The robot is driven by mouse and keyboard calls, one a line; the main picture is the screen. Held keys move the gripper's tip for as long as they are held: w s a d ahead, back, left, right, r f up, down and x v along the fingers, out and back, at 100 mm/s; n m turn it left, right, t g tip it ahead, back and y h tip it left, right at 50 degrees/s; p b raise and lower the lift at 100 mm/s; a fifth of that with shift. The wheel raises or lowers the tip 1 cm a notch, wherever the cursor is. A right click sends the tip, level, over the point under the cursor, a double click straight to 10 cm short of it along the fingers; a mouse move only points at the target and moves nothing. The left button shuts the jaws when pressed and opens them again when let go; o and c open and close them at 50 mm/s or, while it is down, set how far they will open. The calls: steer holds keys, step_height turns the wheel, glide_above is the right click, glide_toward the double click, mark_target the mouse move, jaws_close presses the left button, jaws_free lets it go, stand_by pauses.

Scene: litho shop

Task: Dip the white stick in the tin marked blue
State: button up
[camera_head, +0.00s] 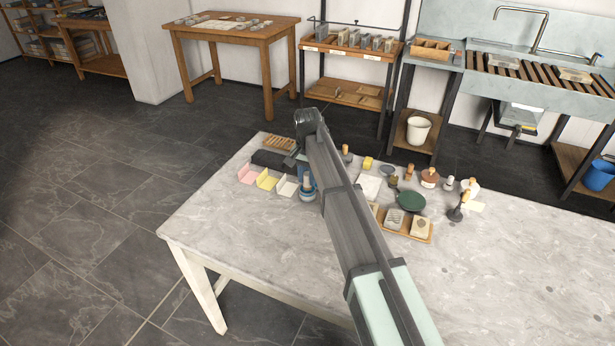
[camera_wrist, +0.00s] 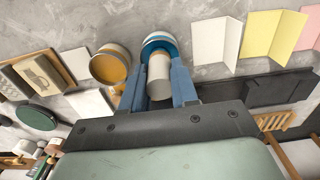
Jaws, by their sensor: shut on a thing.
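My gripper (camera_wrist: 158,70) has blue fingers, and they are shut on the white stick (camera_wrist: 159,78), a pale cylinder standing between them. A round tin with blue at its mouth (camera_wrist: 160,38) is right at the stick's far end in the wrist view. The stick overlaps the tin's mouth; I cannot tell how deep its tip is. In the head view the blue tin (camera_head: 308,195) stands under my gripper (camera_head: 306,181), partly hidden by my arm. No mark on the tin is readable.
A tin with orange contents (camera_wrist: 111,66) stands just left of the blue tin in the wrist view. White, yellow (camera_head: 266,180) and pink folded cards stand left of it in the head view. A green round pan (camera_head: 411,201) and wooden tray lie right. The table's front left is clear.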

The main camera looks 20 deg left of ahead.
steer(key=shift+r, duration=0.1)
steer(key=shift+r, duration=3.35)
